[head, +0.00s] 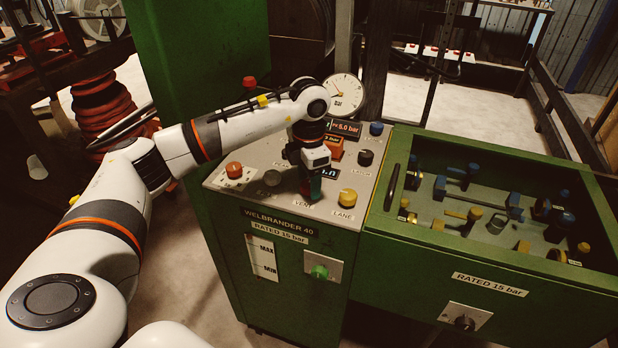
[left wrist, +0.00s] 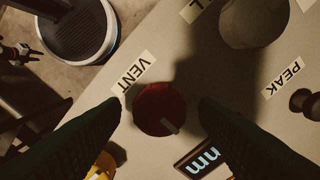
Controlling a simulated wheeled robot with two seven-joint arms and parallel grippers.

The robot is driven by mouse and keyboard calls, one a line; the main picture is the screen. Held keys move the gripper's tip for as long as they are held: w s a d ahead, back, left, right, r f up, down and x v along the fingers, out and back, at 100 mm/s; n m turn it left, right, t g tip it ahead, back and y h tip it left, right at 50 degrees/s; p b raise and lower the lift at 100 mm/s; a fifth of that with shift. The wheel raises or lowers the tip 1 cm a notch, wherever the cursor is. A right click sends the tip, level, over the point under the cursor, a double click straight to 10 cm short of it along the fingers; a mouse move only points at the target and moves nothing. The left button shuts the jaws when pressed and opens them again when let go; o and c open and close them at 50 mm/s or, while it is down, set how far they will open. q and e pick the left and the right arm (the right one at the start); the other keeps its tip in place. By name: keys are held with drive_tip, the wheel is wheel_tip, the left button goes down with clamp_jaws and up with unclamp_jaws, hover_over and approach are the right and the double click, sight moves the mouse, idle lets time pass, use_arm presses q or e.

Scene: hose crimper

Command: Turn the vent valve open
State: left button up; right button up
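The vent valve is a dark red knob (left wrist: 155,108) with a pale pointer mark, next to the VENT label (left wrist: 133,73) on the panel. In the left wrist view it sits between the two dark fingers of my left gripper (left wrist: 163,118). The fingers are apart, one on each side, with gaps to the knob. In the head view my left gripper (head: 311,188) points down over the panel beside the VENT label and hides the knob. A small dark claw-like shape (left wrist: 20,52) at the left wrist view's edge may be my right gripper; its opening is unclear.
The sloped panel (head: 255,200) also carries a red button (head: 234,169), a yellow LANE knob (head: 347,198), a black knob (head: 365,158) and a lit display (head: 344,127). A round gauge (head: 343,95) stands behind. A green open bin (head: 500,268) with fittings is at right.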

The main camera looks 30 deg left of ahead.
sight(309, 183)
use_arm(q)
wheel_tip(309, 183, up, 12)
drive_tip(key=b, duration=0.1)
idle(0.5)
idle(0.5)
